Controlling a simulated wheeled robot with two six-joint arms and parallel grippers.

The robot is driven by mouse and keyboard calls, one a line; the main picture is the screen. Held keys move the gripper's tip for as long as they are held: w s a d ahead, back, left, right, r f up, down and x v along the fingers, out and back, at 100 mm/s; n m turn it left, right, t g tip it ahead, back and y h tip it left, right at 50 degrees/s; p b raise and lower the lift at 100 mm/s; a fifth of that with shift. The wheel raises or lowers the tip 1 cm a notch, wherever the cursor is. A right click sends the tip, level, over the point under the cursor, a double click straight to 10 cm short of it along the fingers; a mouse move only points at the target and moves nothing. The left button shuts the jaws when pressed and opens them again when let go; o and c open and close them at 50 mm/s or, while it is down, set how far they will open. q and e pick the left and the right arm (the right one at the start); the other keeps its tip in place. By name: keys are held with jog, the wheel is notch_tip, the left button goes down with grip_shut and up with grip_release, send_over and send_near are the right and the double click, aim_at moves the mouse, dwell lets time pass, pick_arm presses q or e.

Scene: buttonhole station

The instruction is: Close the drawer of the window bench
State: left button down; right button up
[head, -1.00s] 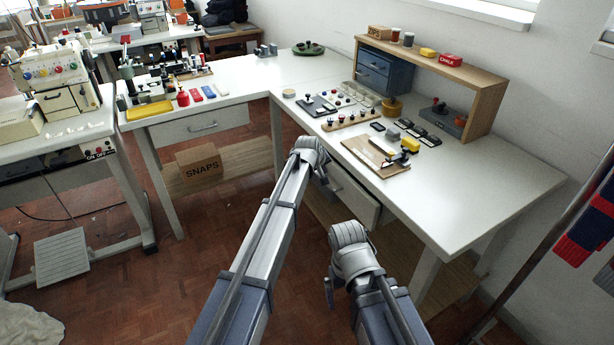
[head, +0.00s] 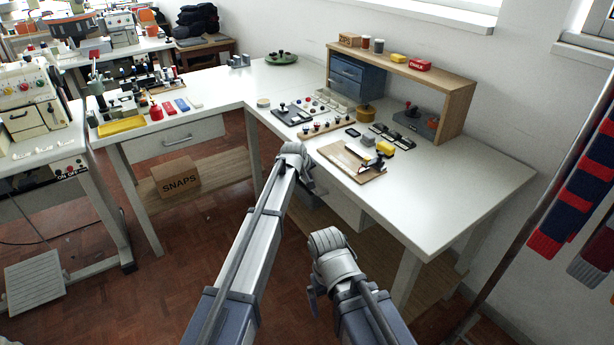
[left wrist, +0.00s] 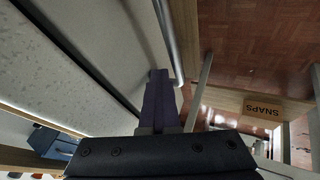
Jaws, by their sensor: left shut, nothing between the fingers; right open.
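The window bench (head: 440,200) has a white top and stands along the wall at right. Its pale drawer (head: 345,207) is below the front edge, partly covered by my left arm; how far out it stands is hard to tell. In the left wrist view, the drawer's grey face (left wrist: 115,40) and metal bar handle (left wrist: 168,40) show close up. My left gripper (left wrist: 161,78) is shut and empty, its tips close beside the handle; contact is unclear. In the head view its fingers are mostly hidden behind my arm. My right gripper (head: 313,298) is open and empty, low in front of the bench.
A stamp board (head: 352,162), small tools and a wooden shelf (head: 455,105) stand on the bench top. A second bench with a drawer (head: 175,140) and a SNAPS box (head: 177,178) is at left. Striped scarves hang at right. Floor in front is clear.

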pick_arm(q)
jog(key=p+v, duration=0.7)
jog(key=v, duration=0.3)
jog(key=s+a+r+m+g+y+p, duration=0.1)
jog(key=s+r+m+g+p, duration=0.1)
jog(key=s, duration=1.1)
jog(key=s+a+r+m+g+y+p, duration=0.1)
jog(key=s+r+m+g+p, duration=0.2)
jog(key=s, duration=1.1)
jog(key=s+r+m+g+y+p, duration=0.1)
jog(key=s+m+p, duration=0.3)
jog(key=s, duration=0.9)
jog(key=r+g+p, duration=0.1)
jog(key=p, duration=0.2)
jog(key=shift+s+a+r+y, duration=0.3)
jog(key=shift+s+a, duration=0.05)
jog(key=shift+a, duration=0.05)
